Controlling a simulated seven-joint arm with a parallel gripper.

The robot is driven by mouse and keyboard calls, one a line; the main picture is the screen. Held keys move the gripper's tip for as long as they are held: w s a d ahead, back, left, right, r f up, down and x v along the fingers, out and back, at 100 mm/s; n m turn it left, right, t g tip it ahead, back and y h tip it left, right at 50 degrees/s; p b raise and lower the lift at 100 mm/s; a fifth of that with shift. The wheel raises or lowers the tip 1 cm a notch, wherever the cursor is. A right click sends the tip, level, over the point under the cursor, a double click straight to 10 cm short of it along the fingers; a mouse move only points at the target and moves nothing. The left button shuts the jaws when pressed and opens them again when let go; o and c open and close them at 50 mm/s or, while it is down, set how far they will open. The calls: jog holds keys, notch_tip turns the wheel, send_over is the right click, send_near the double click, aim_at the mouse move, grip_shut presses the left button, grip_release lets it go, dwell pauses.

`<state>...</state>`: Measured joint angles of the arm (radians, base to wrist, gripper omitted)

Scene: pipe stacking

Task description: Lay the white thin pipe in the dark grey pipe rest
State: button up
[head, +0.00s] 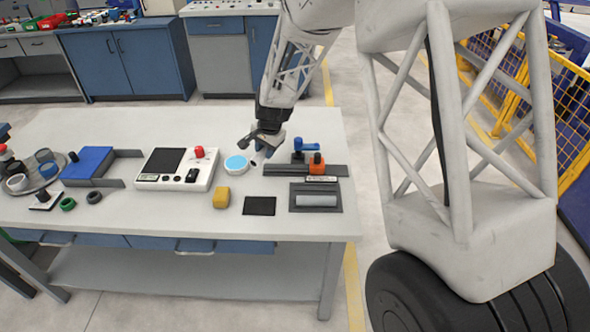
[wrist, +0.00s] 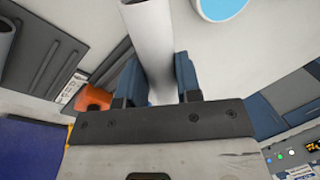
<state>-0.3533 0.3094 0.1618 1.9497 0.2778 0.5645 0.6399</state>
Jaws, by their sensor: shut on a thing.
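The white thin pipe (wrist: 150,40) is held between the two blue fingers of my gripper (wrist: 160,80) and runs out past them to the top edge of the wrist view. In the head view my gripper (head: 262,142) is above the table, just beyond the round blue-topped disc; the pipe is hard to make out there. A long dark grey grooved rest (head: 285,170) lies to the right of my gripper, with its rails (wrist: 62,62) at the wrist view's left. In front of it, a dark grey frame (head: 297,208) holds a light grey pipe (head: 316,201).
An orange block (head: 322,167) and a blue-topped piece (head: 300,146) stand by the long rest. The blue-topped disc (head: 237,164), a yellow block (head: 221,197) and a black pad (head: 259,206) are nearby. A white control box (head: 176,169) is farther left.

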jog(key=s+d+m, duration=0.3)
jog(key=s+d+f+m+h, duration=0.1)
jog(key=s+d+m, duration=0.2)
jog(key=s+m, duration=0.1)
jog(key=s+d+m+t, duration=0.1)
jog(key=s+d+m, duration=0.2)
jog(key=s+d, duration=0.1)
jog(key=shift+s+f+m+h, duration=0.25)
jog(key=shift+f+m+h, duration=0.05)
jog(key=shift+h, duration=0.1)
jog(key=shift+s+d+f+m, duration=0.2)
jog(key=shift+s+d+m, duration=0.45)
jog(key=shift+s+m, duration=0.25)
send_over(287, 169)
jog(key=shift+s+f, duration=0.2)
jog(key=shift+f, duration=0.55)
jog(key=shift+f, duration=0.1)
jog(key=shift+f, duration=1.65)
jog(key=shift+s+f, duration=0.1)
jog(key=shift+f, duration=0.4)
